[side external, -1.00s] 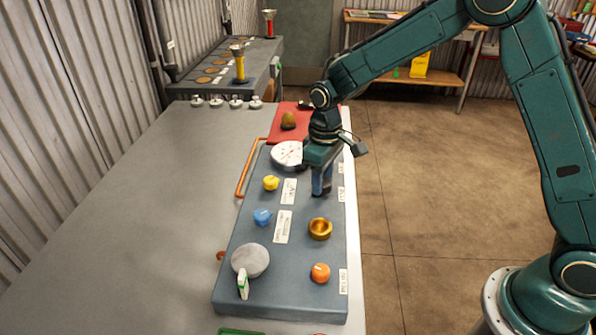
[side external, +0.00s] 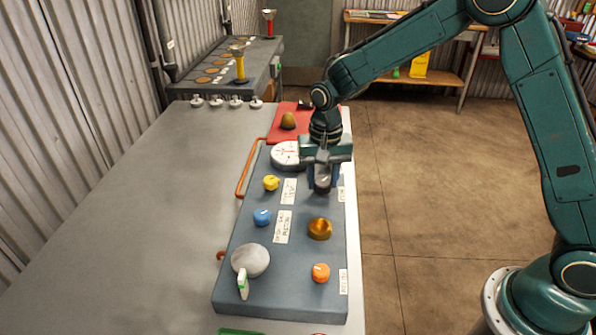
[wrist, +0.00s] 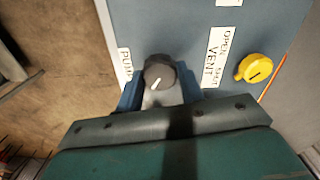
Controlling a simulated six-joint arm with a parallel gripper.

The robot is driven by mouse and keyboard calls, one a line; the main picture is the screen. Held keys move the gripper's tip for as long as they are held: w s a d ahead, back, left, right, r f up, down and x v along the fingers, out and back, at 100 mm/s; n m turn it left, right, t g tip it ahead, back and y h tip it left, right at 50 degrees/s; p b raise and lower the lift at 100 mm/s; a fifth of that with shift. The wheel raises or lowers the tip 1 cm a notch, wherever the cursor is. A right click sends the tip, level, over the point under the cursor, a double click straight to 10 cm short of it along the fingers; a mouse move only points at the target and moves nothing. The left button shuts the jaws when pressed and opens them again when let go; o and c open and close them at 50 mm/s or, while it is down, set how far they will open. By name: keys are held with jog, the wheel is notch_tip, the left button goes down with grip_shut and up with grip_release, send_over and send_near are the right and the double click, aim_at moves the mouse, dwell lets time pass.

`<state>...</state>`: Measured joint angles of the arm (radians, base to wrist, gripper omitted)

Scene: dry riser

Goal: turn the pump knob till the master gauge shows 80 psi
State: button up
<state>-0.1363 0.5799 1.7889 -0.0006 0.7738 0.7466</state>
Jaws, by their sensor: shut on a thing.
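The pump knob (wrist: 160,72) is dark grey with a white pointer line. In the wrist view it sits between the blue fingers of my gripper (wrist: 155,88), beside a partly hidden label reading "PU". My gripper (side external: 322,185) is shut on this knob and points down at the panel. In the side view the fingers mostly hide the knob. A round white gauge (side external: 286,154) lies on the panel just behind and left of my gripper. It is partly covered, and its reading is too small to tell. It is not in the wrist view.
The blue-grey panel (side external: 240,292) bears a yellow knob (side external: 271,183), a blue knob (side external: 262,217), a brass fitting (side external: 320,229), an orange knob (side external: 320,272) and a grey round part (side external: 250,260) with a green-white lever.

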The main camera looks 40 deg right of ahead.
aim_at(323, 181)
jog(key=m, duration=0.4)
jog(key=shift+m, duration=0.3)
jog(key=m, duration=0.5)
dwell(0.4)
jog(key=o, duration=1)
jog(key=shift+r, duration=0.1)
notch_tip(323, 181, up, 14)
jog(key=shift+f, duration=0.15)
